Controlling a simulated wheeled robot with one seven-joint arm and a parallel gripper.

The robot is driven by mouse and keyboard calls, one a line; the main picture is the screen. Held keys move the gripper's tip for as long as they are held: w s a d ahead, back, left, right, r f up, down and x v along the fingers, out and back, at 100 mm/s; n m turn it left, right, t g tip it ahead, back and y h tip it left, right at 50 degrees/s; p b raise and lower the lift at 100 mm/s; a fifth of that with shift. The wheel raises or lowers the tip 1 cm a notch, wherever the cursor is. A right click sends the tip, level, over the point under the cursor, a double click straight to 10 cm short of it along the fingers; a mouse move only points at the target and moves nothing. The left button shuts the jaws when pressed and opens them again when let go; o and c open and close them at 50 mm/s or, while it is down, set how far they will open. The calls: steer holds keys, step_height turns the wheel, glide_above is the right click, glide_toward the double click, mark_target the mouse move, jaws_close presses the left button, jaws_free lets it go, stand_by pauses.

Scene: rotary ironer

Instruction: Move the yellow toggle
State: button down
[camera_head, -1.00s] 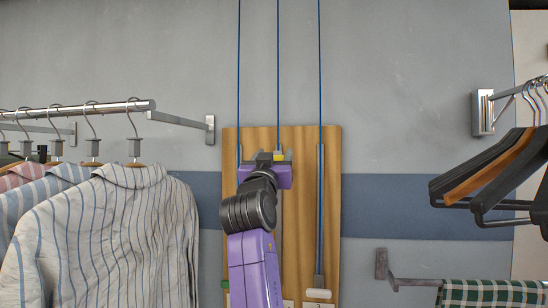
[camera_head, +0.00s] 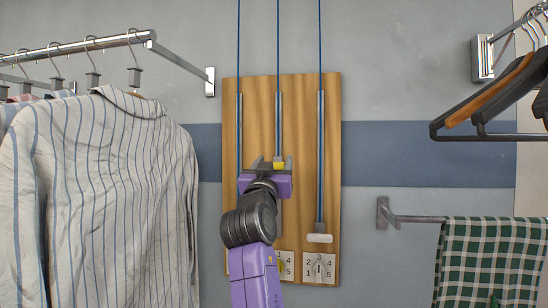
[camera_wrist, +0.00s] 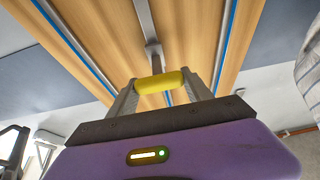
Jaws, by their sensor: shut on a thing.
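The yellow toggle (camera_wrist: 162,82) sits between the two fingers of my gripper (camera_wrist: 165,100) in the wrist view, at the end of a grey stem. My gripper is shut on it. In the head view a bit of the yellow toggle (camera_head: 279,166) shows above my purple gripper (camera_head: 268,165), in front of the wooden board (camera_head: 300,120). The toggle hangs in line with the middle blue cord (camera_head: 278,45). My wrist and arm hide the lower middle and left of the board.
A white toggle (camera_head: 319,238) hangs on the right track, above a numbered dial plate (camera_head: 319,268). Another dial plate (camera_head: 286,265) is partly hidden. A striped shirt (camera_head: 110,200) hangs at left, dark hangers (camera_head: 500,95) and a checked cloth (camera_head: 490,265) at right.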

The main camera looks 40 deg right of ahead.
step_height(320, 180, down, 18)
steer(key=b, duration=1.2)
steer(key=shift+f+b, duration=0.2)
steer(key=shift+b, duration=0.2)
steer(key=shift+f, duration=0.15)
steer(key=shift+c, duration=2.2)
jaws_free()
steer(key=shift+s+a, duration=0.1)
steer(key=shift+a, duration=0.05)
steer(key=v, duration=0.7)
steer(key=shift+s+a, duration=0.15)
steer(key=shift+a, duration=0.05)
